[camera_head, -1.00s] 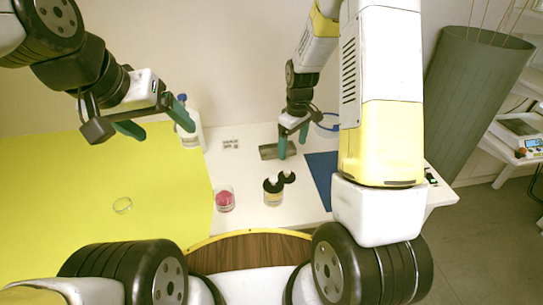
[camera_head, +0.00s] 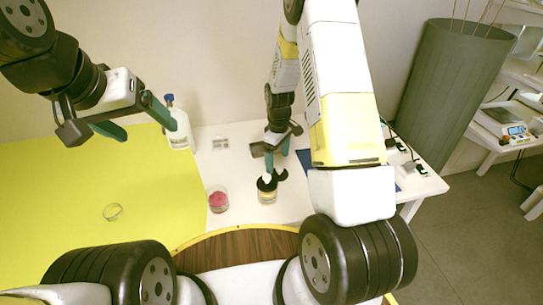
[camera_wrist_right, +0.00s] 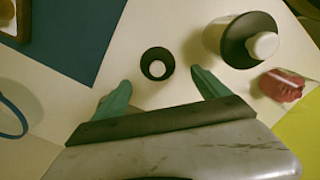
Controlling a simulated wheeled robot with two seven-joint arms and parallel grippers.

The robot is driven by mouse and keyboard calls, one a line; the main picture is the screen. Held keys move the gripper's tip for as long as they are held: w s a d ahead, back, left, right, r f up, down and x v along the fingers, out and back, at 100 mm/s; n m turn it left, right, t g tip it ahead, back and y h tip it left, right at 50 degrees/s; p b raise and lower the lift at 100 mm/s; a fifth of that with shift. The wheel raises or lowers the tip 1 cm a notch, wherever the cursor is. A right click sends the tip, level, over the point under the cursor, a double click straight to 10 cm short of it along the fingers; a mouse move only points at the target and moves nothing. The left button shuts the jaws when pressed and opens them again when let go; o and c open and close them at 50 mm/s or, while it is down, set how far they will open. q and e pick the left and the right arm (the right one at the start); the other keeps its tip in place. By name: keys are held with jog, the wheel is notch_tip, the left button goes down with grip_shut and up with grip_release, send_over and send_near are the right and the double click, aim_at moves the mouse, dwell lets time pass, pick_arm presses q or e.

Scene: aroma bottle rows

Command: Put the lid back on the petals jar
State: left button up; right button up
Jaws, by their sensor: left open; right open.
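The petals jar (camera_head: 218,201) is a clear glass with pink petals, standing on the white table near the yellow area. In the right wrist view its pink petals (camera_wrist_right: 282,86) show at the right. My right gripper (camera_head: 277,158) is open and empty, above and behind a black-topped amber jar (camera_head: 267,195). In the right wrist view a small black round piece with a pale centre (camera_wrist_right: 157,64) lies beyond and between the open fingertips (camera_wrist_right: 160,85). My left gripper (camera_head: 147,129) is open and empty over the yellow area.
A white bottle with a blue cap (camera_head: 178,128) stands at the back. The black-topped jar has a white knob (camera_wrist_right: 263,45). A blue mat (camera_wrist_right: 65,40) lies on the table. The yellow surface (camera_head: 60,190) is mostly clear.

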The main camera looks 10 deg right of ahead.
aim_at(280, 168)
jog(key=shift+f, duration=0.1)
jog(key=f, duration=0.5)
jog(key=shift+s+d, duration=0.1)
jog(key=shift+d, duration=0.25)
jog(key=c, duration=1.4)
notch_tip(280, 168, up, 10)
